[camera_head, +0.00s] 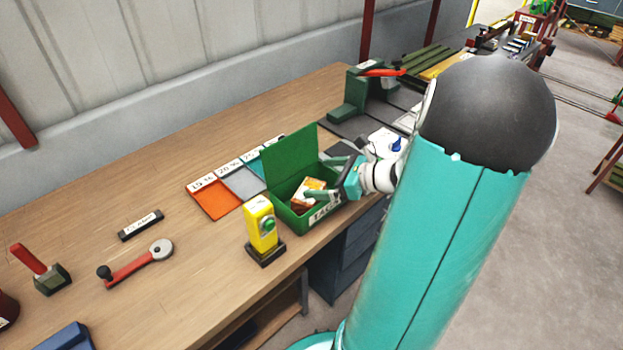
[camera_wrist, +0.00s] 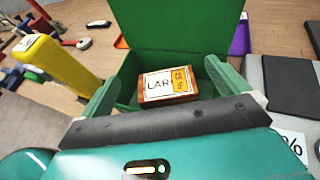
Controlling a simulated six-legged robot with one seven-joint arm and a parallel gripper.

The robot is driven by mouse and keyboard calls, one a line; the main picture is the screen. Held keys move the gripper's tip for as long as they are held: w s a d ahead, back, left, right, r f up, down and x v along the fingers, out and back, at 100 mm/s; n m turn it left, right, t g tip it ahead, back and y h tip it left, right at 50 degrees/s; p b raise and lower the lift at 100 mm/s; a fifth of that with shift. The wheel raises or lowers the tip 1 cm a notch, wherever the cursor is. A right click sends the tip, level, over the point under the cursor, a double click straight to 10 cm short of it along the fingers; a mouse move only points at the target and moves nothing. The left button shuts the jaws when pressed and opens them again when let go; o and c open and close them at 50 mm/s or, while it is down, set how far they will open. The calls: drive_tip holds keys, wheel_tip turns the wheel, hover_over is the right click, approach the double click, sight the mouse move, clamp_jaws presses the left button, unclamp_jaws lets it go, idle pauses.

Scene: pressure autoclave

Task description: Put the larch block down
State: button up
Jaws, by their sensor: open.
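The larch block (camera_wrist: 168,86) is a brown wooden block with a white label, partly reading "LAR", and a yellow tag. It lies inside the open green box (camera_wrist: 178,36), whose lid stands up behind it. In the head view the block (camera_head: 309,187) shows inside the box (camera_head: 304,226), partly covered by a finger. My gripper (camera_wrist: 165,76) reaches in over the box. Its two green fingers are apart, one on each side of the block, with visible gaps. In the head view my gripper (camera_head: 326,179) comes in from the right. The block's underside is hidden.
A yellow device (camera_head: 261,224) on a dark base stands just left of the box. Coloured labelled trays (camera_head: 213,200) lie behind it. A red crank handle (camera_head: 135,264) and a small dark labelled bar (camera_head: 141,225) lie further left. Bare wooden bench (camera_head: 90,220) surrounds them.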

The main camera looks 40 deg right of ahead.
drive_tip(key=v, duration=0.7)
drive_tip(key=shift+s, duration=0.3)
drive_tip(key=shift+d+r, duration=0.1)
idle(0.6)
